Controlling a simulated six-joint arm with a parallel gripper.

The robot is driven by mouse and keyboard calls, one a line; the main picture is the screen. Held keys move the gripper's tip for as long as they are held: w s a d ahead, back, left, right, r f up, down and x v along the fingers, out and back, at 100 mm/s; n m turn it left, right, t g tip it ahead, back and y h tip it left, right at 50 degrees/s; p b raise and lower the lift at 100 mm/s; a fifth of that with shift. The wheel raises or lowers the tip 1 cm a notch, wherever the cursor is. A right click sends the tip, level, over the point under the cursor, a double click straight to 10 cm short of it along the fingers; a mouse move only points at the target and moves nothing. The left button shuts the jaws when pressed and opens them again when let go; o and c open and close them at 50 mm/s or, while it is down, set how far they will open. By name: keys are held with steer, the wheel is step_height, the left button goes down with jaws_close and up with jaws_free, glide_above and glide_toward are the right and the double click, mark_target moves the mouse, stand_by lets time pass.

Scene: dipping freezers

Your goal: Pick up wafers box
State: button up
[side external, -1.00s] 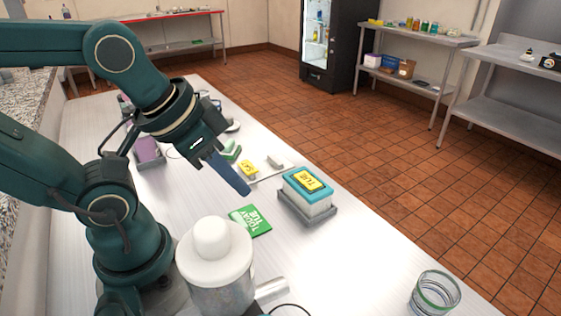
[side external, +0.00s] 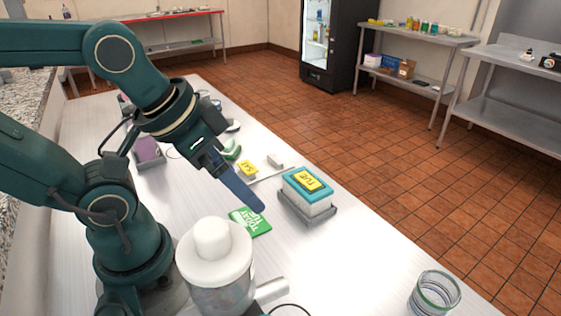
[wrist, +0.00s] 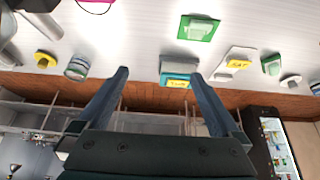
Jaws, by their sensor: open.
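A white box with a teal top and a yellow label reading "TUE" (side external: 306,200) sits in a grey tray (side external: 318,218) on the metal table; no wafers name is legible. In the wrist view the teal-topped box (wrist: 180,68) lies between the finger lines, nearer the right finger. My gripper (side external: 258,206) is left of the box, apart from it and over the green card. In the wrist view my gripper (wrist: 157,75) has its two fingers apart with nothing held. In the side view the fingers overlap, hiding their gap.
A "SAT" label (side external: 247,168) and small blocks lie behind. A white-lidded canister (side external: 213,258) stands in front, and a glass jar (side external: 434,296) stands at the table's right edge.

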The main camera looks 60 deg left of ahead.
steer(key=w+r+n, duration=0.4)
steer(key=w+n, duration=0.1)
steer(key=n, duration=0.3)
steer(key=n+g, duration=0.4)
steer(key=n, duration=0.5)
glide_toward(308, 179)
steer(key=shift+n+g, duration=0.5)
steer(key=shift+g, duration=0.2)
steer(key=f, duration=0.2)
steer(key=w+f, duration=0.1)
steer(key=f, duration=0.2)
steer(key=shift+w+f, duration=0.15)
steer(key=shift+w, duration=0.05)
steer(key=shift+f, duration=2.75)
